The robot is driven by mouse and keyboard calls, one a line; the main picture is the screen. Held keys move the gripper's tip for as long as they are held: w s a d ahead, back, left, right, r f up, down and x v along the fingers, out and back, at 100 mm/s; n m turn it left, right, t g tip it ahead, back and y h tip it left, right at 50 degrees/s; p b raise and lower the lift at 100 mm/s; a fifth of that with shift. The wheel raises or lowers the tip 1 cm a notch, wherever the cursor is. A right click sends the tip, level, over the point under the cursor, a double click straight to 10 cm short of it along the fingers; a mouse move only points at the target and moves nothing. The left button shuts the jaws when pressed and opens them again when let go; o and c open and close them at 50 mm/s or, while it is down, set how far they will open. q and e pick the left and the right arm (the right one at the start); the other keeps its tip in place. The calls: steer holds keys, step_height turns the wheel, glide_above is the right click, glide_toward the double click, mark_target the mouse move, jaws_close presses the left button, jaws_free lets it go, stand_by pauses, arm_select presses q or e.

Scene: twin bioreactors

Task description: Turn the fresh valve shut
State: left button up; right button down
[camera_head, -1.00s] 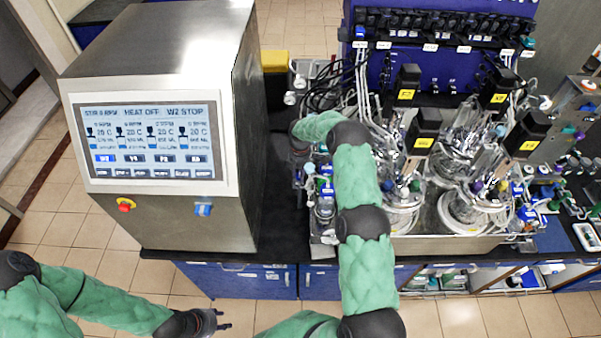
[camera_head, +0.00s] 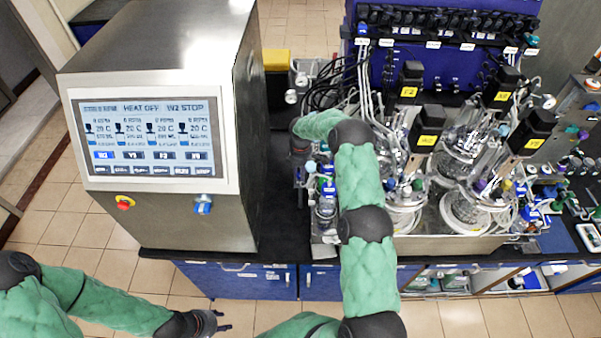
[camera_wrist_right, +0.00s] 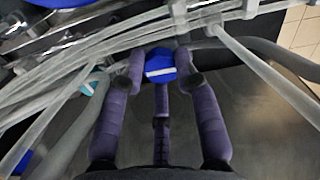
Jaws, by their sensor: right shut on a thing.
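In the right wrist view a blue knob with a white bar across it (camera_wrist_right: 160,64), which appears to be the fresh valve, sits between the purple fingers of my right gripper (camera_wrist_right: 160,75). The fingers are closed in around the knob. In the head view my right arm reaches up beside the steel cabinet, and its gripper (camera_head: 300,165) is small and partly hidden behind the arm; the valve cannot be made out there. My left gripper (camera_head: 215,325) hangs low over the floor at the lower left, empty, with its fingers apart.
Clear tubes (camera_wrist_right: 90,60) run across the wrist view close to the fingers. The steel cabinet with a screen (camera_head: 150,130) stands left of my right arm. Glass vessels (camera_head: 465,195) with black motor heads crowd a steel tray on its right. The floor at the front is free.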

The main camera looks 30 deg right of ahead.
steer(key=shift+s+d+f+m+b, duration=0.1)
steer(key=shift+f+m+b, duration=0.05)
steer(key=shift+m+b, duration=0.9)
steer(key=shift+s+d+f+m+b, duration=0.1)
steer(key=shift+m+b, duration=0.55)
steer(key=shift+b, duration=0.65)
steer(key=m+b, duration=0.3)
steer(key=m, duration=0.1)
steer(key=shift+b, duration=0.4)
steer(key=m+b, duration=0.3)
steer(key=m, duration=0.2)
steer(key=shift+s+a, duration=0.1)
steer(key=shift+a, duration=0.05)
steer(key=shift+a+m+b, duration=0.1)
steer(key=shift+m+b, duration=0.7)
steer(key=shift+m, duration=1)
steer(key=shift+s+a+f+m, duration=0.1)
steer(key=shift+a+m, duration=0.05)
steer(key=shift+m, duration=0.45)
steer(key=c, duration=1.1)
jaws_free()
steer(key=shift+o, duration=0.8)
steer(key=shift+r, duration=0.25)
